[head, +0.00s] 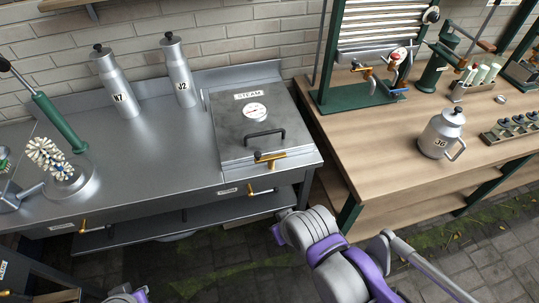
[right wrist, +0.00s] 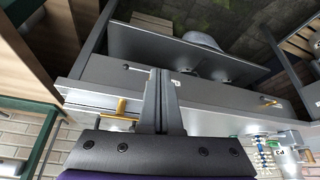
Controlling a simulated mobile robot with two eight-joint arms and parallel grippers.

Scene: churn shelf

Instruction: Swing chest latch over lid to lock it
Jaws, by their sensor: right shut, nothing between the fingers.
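The steam chest lid (head: 232,128) is a flat grey plate, lying down, with a dial and a dark bar handle. A brass latch (head: 270,157) lies roughly sideways at the lid's front edge; I cannot tell whether it overlaps the lid. In the right wrist view, a brass bar that looks like the latch (right wrist: 122,112) is left of my right gripper (right wrist: 162,76). This gripper is shut and empty, apart from the bar, in front of the bench's front edge. Its fingers are not clear in the head view. My left gripper is out of view.
A brass-handled valve (head: 260,190) sits on the bench front below the latch. Cans N7 (head: 118,88) and J2 (head: 178,73) stand behind on the steel bench (head: 150,150). A wooden table (head: 390,160) with can 36 (head: 440,135) stands at right.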

